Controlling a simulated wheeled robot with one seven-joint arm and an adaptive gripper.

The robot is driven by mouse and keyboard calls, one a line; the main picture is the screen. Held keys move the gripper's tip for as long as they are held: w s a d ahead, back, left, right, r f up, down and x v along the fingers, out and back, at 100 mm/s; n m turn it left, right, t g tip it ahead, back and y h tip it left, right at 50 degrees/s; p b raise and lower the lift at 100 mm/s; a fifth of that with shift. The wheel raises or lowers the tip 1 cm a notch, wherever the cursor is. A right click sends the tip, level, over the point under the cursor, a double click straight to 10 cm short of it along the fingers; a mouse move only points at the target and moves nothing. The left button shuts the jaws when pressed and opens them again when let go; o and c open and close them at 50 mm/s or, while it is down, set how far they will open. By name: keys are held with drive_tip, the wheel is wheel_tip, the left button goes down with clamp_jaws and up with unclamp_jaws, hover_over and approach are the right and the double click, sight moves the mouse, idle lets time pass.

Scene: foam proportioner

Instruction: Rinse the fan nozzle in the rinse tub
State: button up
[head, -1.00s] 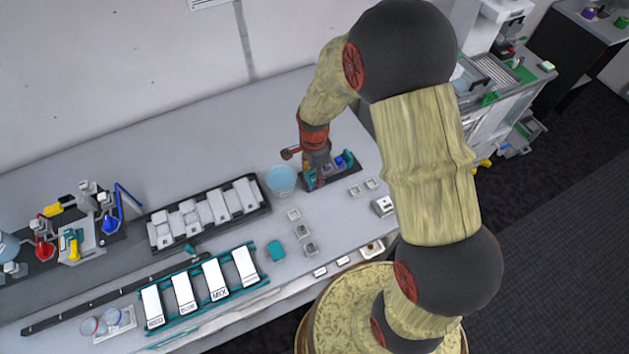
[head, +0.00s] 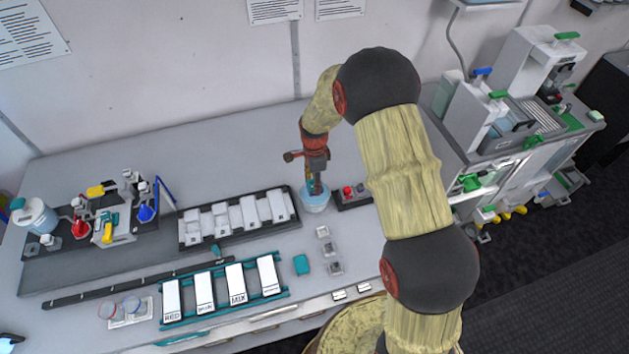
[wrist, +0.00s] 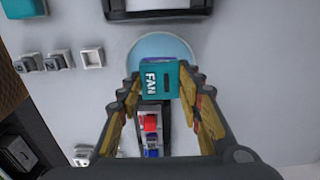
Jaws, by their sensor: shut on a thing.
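My gripper (wrist: 163,95) is shut on the fan nozzle (wrist: 158,80), a teal block marked FAN, which shows between the fingers in the wrist view. The rinse tub (head: 318,207) is a round tub with light blue water, right of the white-block tray in the head view. It also shows in the wrist view (wrist: 142,46), behind the nozzle. In the head view my gripper (head: 317,190) points down over the tub. The nozzle's lower part is hidden there, and I cannot tell whether it touches the water.
A dark rack (head: 352,199) with red and blue nozzles stands just right of the tub. A black tray (head: 187,238) of white blocks lies to the left. Small square cups (head: 323,232) and a teal block (head: 301,265) lie in front. The bench behind the tub is clear.

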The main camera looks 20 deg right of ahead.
drive_tip(key=shift+f, duration=0.25)
drive_tip(key=shift+f, duration=0.15)
drive_tip(key=shift+f+b, duration=1.7)
drive_tip(key=shift+f, duration=0.85)
drive_tip(key=shift+w, duration=0.45)
drive_tip(key=shift+s, duration=0.25)
drive_tip(key=shift+s, duration=0.35)
drive_tip(key=shift+s, duration=0.2)
drive_tip(key=shift+w, duration=0.75)
